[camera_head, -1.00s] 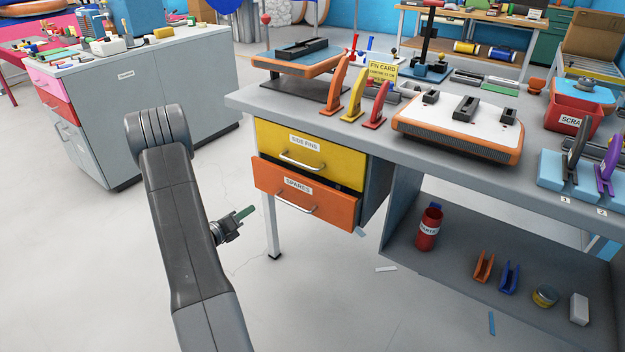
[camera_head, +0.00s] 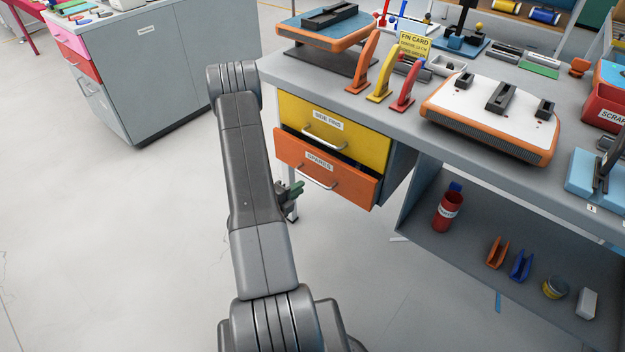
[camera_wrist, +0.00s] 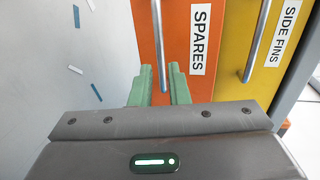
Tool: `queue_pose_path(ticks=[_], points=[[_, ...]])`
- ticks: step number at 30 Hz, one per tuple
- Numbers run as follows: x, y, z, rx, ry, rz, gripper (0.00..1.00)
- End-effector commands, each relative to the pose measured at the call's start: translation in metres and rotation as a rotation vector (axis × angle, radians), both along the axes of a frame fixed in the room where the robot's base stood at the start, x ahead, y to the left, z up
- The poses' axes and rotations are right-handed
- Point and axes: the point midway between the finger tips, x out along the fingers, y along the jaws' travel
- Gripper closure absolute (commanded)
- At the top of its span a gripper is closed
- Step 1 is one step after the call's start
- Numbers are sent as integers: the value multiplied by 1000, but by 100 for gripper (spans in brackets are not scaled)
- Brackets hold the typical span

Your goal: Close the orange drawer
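The orange drawer (camera_head: 325,172), labelled SPARES, stands pulled out a little under the yellow SIDE FINS drawer (camera_head: 335,130); a dark gap shows above its front. It has a silver bar handle (camera_head: 317,180). My gripper (camera_head: 295,192) is beside the orange front's lower left in the head view.
The grey workbench (camera_head: 400,108) bears fins and a white-orange board (camera_head: 490,113). A lower shelf (camera_head: 470,240) right of the drawers holds a red bottle (camera_head: 448,211) and clips. A grey cabinet (camera_head: 165,70) stands at left. The floor between is clear.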

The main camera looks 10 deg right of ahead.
Motion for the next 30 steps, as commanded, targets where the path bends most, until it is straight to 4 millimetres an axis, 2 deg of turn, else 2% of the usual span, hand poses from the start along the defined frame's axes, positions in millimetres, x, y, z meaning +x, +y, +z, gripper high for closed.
queue_pose_path(ticks=[6, 13, 25, 27, 30], points=[[24, -32, -8, 1, -3, -5, 85], [41, -54, -14, 1, -1, -2, 85], [46, -58, -15, -1, -1, 1, 85], [46, -58, -15, -1, -1, 1, 98], [46, -58, -15, 0, 0, 1, 100]])
